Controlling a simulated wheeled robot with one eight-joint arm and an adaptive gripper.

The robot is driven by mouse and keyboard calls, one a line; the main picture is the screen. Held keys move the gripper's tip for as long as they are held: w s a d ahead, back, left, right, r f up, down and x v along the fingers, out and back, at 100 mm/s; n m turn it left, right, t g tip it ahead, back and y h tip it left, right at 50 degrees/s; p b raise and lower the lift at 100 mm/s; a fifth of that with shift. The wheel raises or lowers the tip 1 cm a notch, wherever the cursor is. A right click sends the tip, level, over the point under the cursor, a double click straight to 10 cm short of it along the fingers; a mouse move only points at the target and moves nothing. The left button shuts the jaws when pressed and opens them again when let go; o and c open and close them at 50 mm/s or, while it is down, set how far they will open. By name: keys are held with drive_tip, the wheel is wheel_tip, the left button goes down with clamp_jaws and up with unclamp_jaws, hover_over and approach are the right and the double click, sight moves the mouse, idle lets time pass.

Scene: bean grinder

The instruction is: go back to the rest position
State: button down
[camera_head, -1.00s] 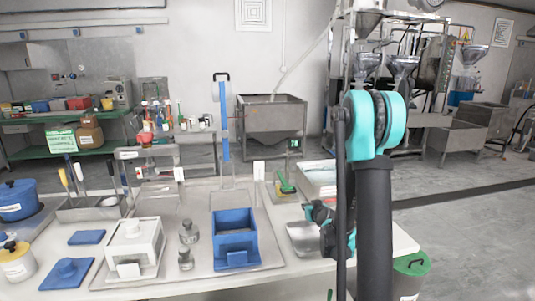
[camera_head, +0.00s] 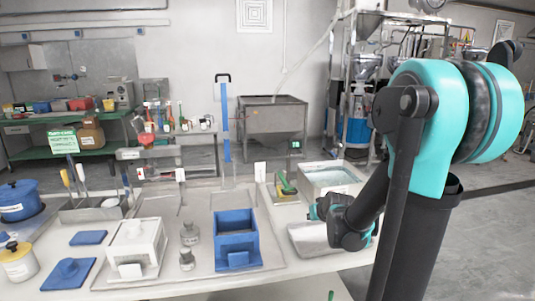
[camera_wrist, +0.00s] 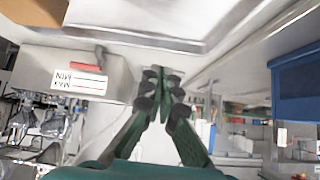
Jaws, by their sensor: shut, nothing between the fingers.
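My gripper is clearest in the wrist view, where its dark green fingers (camera_wrist: 162,92) are together with nothing between them. In the head view, the teal and black wrist end of my arm hangs over the right part of the table, above a shallow grey tray (camera_head: 312,238). The fingertips cannot be made out there. A blue open box (camera_head: 236,238) and a white box (camera_head: 137,246) stand on a large flat tray (camera_head: 205,277) to the left, apart from my arm.
Two small grey weights (camera_head: 188,246) stand between the boxes. A metal bin with pale blue contents (camera_head: 332,177) and a green-handled brush (camera_head: 286,186) lie behind my wrist. A blue pot (camera_head: 17,201) stands far left. The wrist view shows a box with a MAX/MIN label (camera_wrist: 80,81) near the fingers.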

drive_tip(key=s+d+f+g+h, duration=0.1)
drive_tip(key=s+f+g, duration=0.1)
drive_tip(key=s, duration=1)
drive_tip(key=s+d+f+m+g, duration=0.1)
drive_tip(key=s+f+g, duration=0.2)
drive_tip(key=s, duration=0.9)
wheel_tip(320, 180, down, 2)
drive_tip(key=shift+d+h, duration=0.35)
drive_tip(key=shift+h, duration=0.05)
